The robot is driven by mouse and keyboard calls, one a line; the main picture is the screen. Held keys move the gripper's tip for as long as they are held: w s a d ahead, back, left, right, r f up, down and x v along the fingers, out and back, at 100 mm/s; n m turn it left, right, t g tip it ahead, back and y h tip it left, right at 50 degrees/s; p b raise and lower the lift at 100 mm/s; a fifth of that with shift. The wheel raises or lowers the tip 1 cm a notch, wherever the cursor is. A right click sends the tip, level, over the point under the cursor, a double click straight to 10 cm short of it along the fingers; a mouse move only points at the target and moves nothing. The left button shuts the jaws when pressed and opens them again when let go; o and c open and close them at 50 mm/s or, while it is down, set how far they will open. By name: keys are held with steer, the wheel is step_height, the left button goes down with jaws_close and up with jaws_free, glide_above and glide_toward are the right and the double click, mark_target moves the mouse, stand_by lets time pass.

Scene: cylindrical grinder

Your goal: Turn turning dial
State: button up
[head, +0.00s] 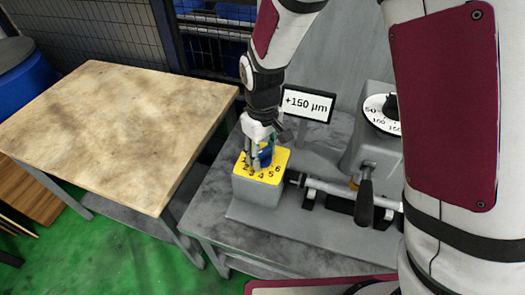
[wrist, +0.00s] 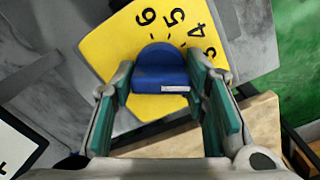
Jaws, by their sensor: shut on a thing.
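The turning dial is a blue knob (head: 266,156) on a yellow numbered plate (head: 281,160), on top of a grey box left of the grinder. In the wrist view the blue knob (wrist: 160,66) has a rounded far edge and a white mark on its near side. The yellow plate (wrist: 112,48) shows the digits 6, 5, 4 and 3 around it. My gripper (head: 259,150) comes down on the knob from above. In the wrist view its green-padded fingers (wrist: 160,84) are shut on the knob, one at each side. The fingers hide part of the knob and plate.
A sign (head: 308,104) reading +150 µm stands behind the box. A white scale dial with a black knob (head: 390,106) and a black-handled lever (head: 364,200) are to the right. A wooden-topped table (head: 110,135) at left is clear.

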mark_target(262, 150)
steer(key=shift+m+p, duration=0.5)
steer(key=shift+m, duration=0.8)
steer(key=o, duration=1.1)
steer(key=shift+r, duration=0.1)
step_height(262, 150, up, 12)
steer(key=shift+f, duration=0.1)
